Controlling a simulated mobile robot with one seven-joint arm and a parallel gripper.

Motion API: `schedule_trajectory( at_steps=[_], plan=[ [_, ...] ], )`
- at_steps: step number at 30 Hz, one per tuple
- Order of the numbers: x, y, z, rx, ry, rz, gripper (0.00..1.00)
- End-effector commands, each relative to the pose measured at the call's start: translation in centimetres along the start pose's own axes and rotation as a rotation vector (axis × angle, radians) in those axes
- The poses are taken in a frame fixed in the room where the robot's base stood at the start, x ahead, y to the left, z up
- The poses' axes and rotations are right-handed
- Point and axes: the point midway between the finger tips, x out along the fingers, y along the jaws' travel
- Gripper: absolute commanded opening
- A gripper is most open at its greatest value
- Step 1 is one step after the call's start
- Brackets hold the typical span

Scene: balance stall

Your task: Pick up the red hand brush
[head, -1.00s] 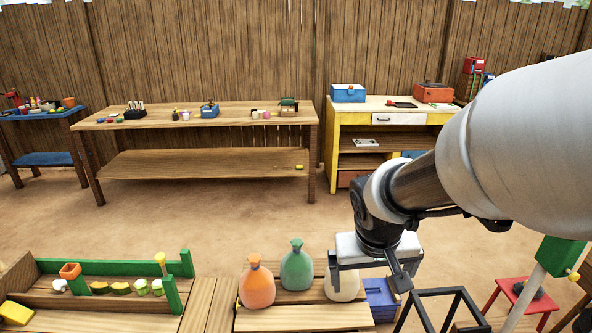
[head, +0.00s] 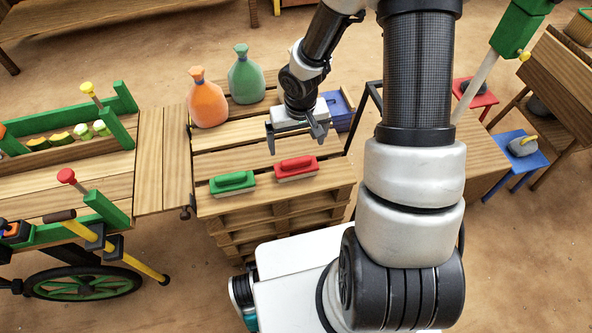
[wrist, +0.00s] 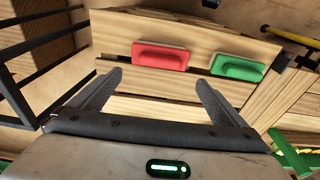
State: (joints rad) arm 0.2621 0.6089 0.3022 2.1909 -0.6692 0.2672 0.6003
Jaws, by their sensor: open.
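The red hand brush (head: 296,168) lies on the pallet stack (head: 222,162), near its front edge, with its pale bristle side down. It also shows in the wrist view (wrist: 160,57), beyond and between my fingertips. A green hand brush (head: 232,182) lies to its left, a small gap apart. My gripper (head: 296,143) is open and empty, above the pallet slats and a little behind the red brush. In the wrist view both fingers (wrist: 155,95) are spread and touch nothing.
An orange sack (head: 207,103) and a green sack (head: 245,78) stand at the pallet's back left. A blue box (head: 337,108) is at its back right. A black frame (wrist: 35,70) stands beside the pallet. A cart (head: 62,190) with a wheel is at left.

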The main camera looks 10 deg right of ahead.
Motion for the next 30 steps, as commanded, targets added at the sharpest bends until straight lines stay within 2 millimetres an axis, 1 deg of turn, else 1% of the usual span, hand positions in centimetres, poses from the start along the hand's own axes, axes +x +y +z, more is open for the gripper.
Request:
schedule_trajectory(
  at_steps=[1, 3, 10, 15, 18, 21, 28, 29, 30],
  plan=[
    [1.3, 0.0, 0.1, 0.000, -0.003, 0.000, 0.96],
    [2.2, 0.0, 0.1, 0.000, -0.001, 0.000, 0.96],
    [3.6, 0.1, 0.1, 0.001, -0.001, 0.001, 0.96],
    [6.3, 0.0, 0.7, -0.002, -0.002, 0.000, 0.96],
    [7.5, 0.1, 0.7, 0.000, -0.001, 0.001, 0.96],
    [8.1, 0.1, 0.6, 0.001, 0.000, 0.000, 0.96],
    [8.1, 0.1, 0.5, 0.001, 0.001, 0.000, 0.96],
    [8.1, 0.1, 0.5, 0.001, 0.001, 0.000, 0.94],
    [8.1, 0.1, 0.5, 0.001, 0.001, 0.000, 0.88]
  ],
)
